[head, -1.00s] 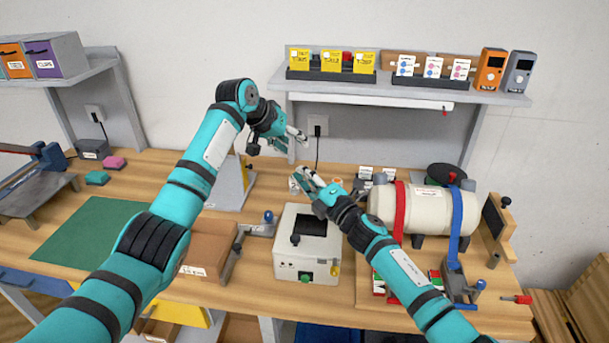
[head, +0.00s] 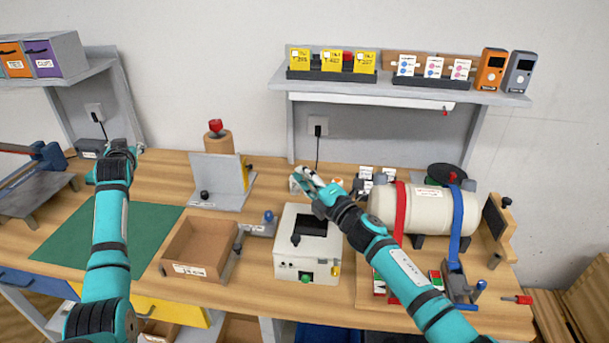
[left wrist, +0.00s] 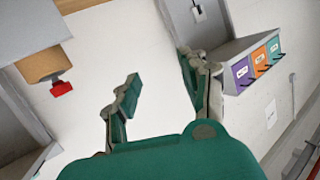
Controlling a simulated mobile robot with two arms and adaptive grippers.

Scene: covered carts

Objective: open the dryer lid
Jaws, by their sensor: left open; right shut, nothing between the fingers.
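A white box-shaped unit (head: 305,265), which looks like the dryer, stands on the bench in the middle of the head view. Its top has a dark panel (head: 312,224) and a small black knob (head: 295,239). Green and yellow controls are on its front. I cannot tell for sure which part is the lid. My left gripper (head: 122,147) is far to the left of the unit, above the bench's back edge. It is open and empty in the left wrist view (left wrist: 161,75). My right gripper (head: 303,180) is shut and empty, just behind the unit.
A brown open tray (head: 200,270) lies left of the unit, and a grey stand (head: 221,183) is behind the tray. A cream cylinder with red and blue straps (head: 412,205) is to the right. A green mat (head: 107,238) is bare on the left. A shelf (head: 400,92) hangs above.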

